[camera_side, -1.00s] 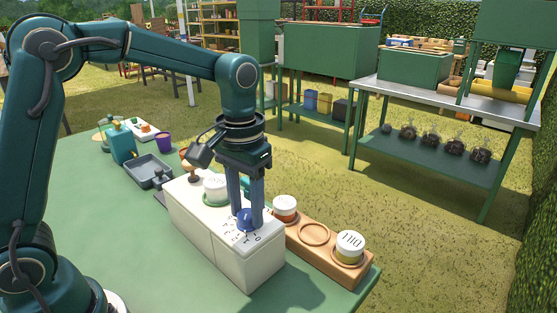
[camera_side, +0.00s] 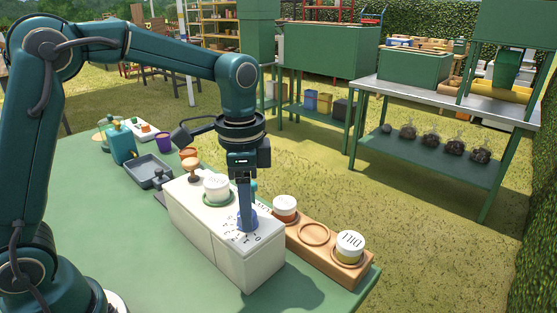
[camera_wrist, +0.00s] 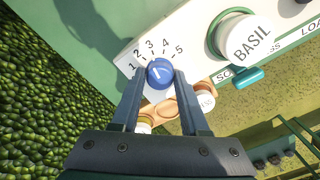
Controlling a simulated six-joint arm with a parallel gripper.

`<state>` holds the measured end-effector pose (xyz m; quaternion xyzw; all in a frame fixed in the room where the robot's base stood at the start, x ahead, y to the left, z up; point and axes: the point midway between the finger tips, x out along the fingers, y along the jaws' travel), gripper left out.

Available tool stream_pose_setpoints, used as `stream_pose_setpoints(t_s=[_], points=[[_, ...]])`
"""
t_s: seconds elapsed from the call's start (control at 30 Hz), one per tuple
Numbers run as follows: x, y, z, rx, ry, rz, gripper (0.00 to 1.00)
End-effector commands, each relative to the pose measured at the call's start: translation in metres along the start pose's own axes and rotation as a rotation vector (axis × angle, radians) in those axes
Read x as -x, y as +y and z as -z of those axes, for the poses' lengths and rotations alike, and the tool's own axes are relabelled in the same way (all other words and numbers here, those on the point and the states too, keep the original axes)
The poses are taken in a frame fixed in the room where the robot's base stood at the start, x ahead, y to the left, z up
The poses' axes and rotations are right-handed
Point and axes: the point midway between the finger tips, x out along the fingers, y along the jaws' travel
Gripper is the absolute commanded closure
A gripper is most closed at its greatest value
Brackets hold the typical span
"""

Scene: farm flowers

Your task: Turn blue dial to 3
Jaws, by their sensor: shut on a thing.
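The blue dial (camera_side: 250,219) is on top of the white box (camera_side: 246,263), near its right end in the side view. In the wrist view the blue dial (camera_wrist: 159,72) has a white mark on its top. The printed numbers 1 to 5 arc around its far side. I cannot tell exactly which number the mark meets. My gripper (camera_side: 247,216) points straight down over the dial and is shut on it. In the wrist view my gripper (camera_wrist: 160,78) has one finger on each side of the dial.
A white-lidded BASIL jar (camera_wrist: 250,40) stands in a green ring on the box beside the dial. A wooden rack (camera_side: 318,252) behind holds two jars and has an empty round recess. A grey tray (camera_side: 150,171) and purple cup (camera_side: 164,143) stand farther left.

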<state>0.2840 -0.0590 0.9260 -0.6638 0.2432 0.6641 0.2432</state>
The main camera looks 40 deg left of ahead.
Motion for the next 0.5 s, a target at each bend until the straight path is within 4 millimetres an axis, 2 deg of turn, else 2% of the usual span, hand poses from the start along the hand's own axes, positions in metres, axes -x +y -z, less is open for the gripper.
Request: stream_pose_setpoints(t_s=[0.5], points=[[0.0013, -0.0001, 0.0003, -0.085, 0.003, 0.001, 1.00]])
